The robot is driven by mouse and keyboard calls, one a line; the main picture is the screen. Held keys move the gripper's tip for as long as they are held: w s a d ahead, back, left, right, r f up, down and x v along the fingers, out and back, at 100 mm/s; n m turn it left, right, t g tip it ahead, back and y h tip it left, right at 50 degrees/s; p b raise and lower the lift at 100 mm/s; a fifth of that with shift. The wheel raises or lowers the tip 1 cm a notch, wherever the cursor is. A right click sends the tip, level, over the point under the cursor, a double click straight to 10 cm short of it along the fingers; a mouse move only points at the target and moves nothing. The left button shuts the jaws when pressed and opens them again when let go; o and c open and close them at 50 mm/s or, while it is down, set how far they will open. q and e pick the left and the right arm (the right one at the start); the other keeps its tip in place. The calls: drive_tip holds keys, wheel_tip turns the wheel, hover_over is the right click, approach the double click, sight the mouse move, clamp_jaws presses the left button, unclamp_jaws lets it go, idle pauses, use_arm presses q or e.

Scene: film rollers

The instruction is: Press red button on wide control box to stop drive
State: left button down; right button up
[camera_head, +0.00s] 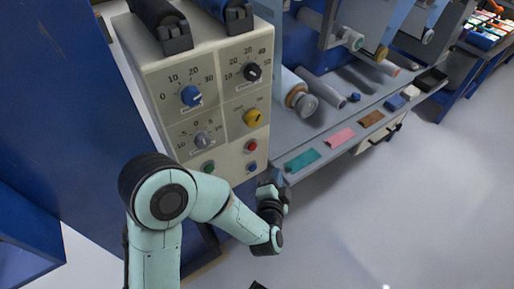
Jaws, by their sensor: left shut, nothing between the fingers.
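The wide control box (222,123) is a beige panel with several dials, standing at the upper left of the middle. Its red button (251,146) is small and sits low on the right side of the panel, above a blue button (252,168). A green button (208,167) sits to the left. My left gripper (272,189) is dark and shut, with nothing seen in it. It is below and to the right of the red button, apart from it in the picture. My right gripper is not in view.
A grey shelf (305,130) with rollers and coloured pads, including a teal pad (302,160), lies right of the box. A blue cabinet wall (75,110) stands at the left. The grey floor (420,200) at the right is clear.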

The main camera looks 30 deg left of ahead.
sight(253, 147)
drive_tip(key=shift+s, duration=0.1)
use_arm(q)
drive_tip(key=w+a+b, duration=0.1)
drive_tip(key=w+a, duration=0.2)
drive_tip(key=a, duration=0.5)
drive_tip(key=shift+w, duration=0.15)
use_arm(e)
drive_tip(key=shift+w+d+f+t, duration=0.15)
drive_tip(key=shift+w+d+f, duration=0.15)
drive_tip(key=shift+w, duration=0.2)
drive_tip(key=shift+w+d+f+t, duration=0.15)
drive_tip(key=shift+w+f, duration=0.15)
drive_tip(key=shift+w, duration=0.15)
use_arm(q)
drive_tip(key=shift+a, duration=0.2)
idle(1.0)
drive_tip(key=shift+w+a, duration=0.15)
drive_tip(key=shift+a, duration=0.15)
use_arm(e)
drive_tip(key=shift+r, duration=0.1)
use_arm(q)
drive_tip(key=shift+w+a, duration=0.2)
drive_tip(key=shift+a, duration=0.25)
idle(0.5)
idle(0.4)
drive_tip(key=shift+s+d, duration=0.35)
drive_tip(key=shift+d, duration=0.45)
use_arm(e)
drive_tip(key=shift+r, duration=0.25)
